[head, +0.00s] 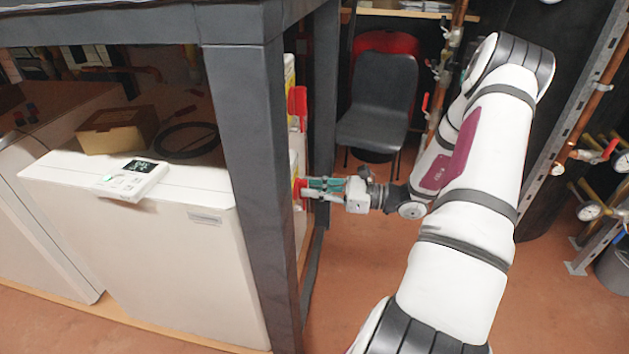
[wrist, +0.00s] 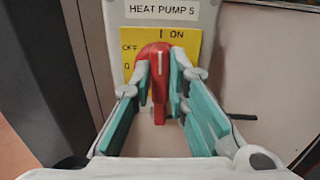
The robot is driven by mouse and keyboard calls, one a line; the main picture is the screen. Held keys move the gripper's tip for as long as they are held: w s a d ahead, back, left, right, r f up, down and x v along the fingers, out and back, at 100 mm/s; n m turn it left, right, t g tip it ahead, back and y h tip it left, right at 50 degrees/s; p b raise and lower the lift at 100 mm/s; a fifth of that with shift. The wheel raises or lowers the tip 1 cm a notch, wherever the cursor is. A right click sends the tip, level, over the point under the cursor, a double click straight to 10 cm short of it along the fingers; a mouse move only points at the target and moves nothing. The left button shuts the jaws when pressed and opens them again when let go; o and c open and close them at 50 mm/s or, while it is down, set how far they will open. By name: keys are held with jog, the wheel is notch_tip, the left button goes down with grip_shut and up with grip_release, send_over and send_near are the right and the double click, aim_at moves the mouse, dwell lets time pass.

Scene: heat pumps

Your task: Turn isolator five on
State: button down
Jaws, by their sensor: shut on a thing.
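Isolator five is a grey box with a white label (wrist: 163,9) reading "HEAT PUMP 5" in the wrist view. Its yellow plate (wrist: 192,42) has "OFF" and "0" at the left and "I ON" at the top. The red handle (wrist: 157,90) stands about upright, its white mark toward the top, near the "I". My gripper (wrist: 160,68) has its teal fingers shut on the handle, one on each side. In the head view, my gripper (head: 318,187) reaches left to the red handle (head: 298,189) behind the dark post. The post hides most of the isolator's box there.
A dark grey frame post (head: 255,170) stands just left of the gripper. Another red handle (head: 297,105) is above. White heat pump units (head: 150,250) stand at left. A black chair (head: 378,100) and copper pipes are behind. The floor (head: 360,280) below the arm is clear.

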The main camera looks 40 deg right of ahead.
jog(key=shift+s+f+m, duration=0.1)
jog(key=shift+f+m, duration=0.1)
jog(key=shift+m, duration=0.1)
jog(key=c, duration=1.6)
grip_release()
jog(key=shift+o, duration=0.2)
jog(key=shift+r, duration=0.1)
jog(key=v, duration=1.2)
jog(key=shift+d, duration=0.15)
